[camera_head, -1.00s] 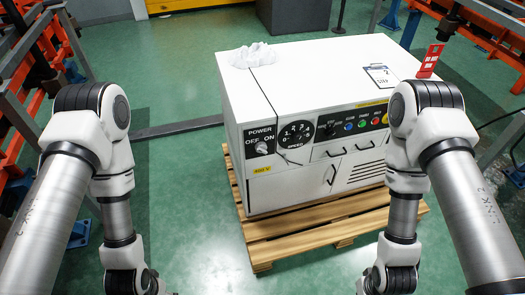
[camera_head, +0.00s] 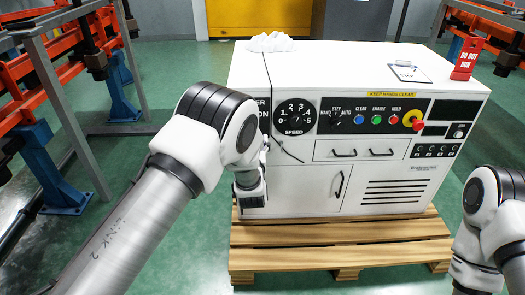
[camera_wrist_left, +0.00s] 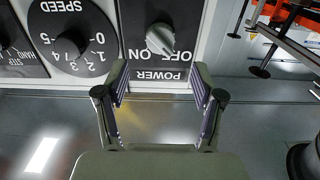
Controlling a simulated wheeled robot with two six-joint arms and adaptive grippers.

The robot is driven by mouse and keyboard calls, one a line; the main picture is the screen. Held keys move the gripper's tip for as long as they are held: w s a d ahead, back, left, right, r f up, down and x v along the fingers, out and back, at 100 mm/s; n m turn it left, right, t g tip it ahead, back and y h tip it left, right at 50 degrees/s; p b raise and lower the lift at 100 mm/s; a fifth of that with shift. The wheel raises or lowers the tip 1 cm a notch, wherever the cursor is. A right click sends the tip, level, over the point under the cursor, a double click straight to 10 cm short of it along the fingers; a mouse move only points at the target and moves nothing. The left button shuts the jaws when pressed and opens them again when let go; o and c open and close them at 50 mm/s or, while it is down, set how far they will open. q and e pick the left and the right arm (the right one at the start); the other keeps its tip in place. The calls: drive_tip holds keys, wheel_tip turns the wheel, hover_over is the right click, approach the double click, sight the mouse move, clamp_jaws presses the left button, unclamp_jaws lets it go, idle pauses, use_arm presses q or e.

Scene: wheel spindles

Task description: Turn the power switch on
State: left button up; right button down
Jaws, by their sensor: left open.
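The power switch (camera_wrist_left: 160,40) is a grey knob on a dark plate labelled POWER, OFF and ON, shown upside down in the left wrist view. Its lever slants toward the lower right of that view, on the OFF side. My left gripper (camera_wrist_left: 160,88) is open and empty, its two fingers apart just below the knob in the picture, in front of the POWER lettering. No contact with the knob shows. In the head view my left arm hides the switch, leaving only the end of its label plate (camera_head: 264,112) visible. My right gripper is out of frame.
The white cabinet (camera_head: 300,185) stands on a wooden pallet (camera_head: 340,258). Beside the switch are the speed dial (camera_head: 295,111), a mode selector (camera_head: 336,120), coloured buttons and a red emergency stop (camera_head: 413,120).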

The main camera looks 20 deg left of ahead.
use_arm(q)
drive_tip(key=b+x, duration=0.1)
drive_tip(key=x, duration=0.6)
drive_tip(key=shift+w+a, duration=0.1)
drive_tip(key=shift+w, duration=0.25)
drive_tip(key=shift+r, duration=0.1)
drive_tip(key=c, duration=1.1)
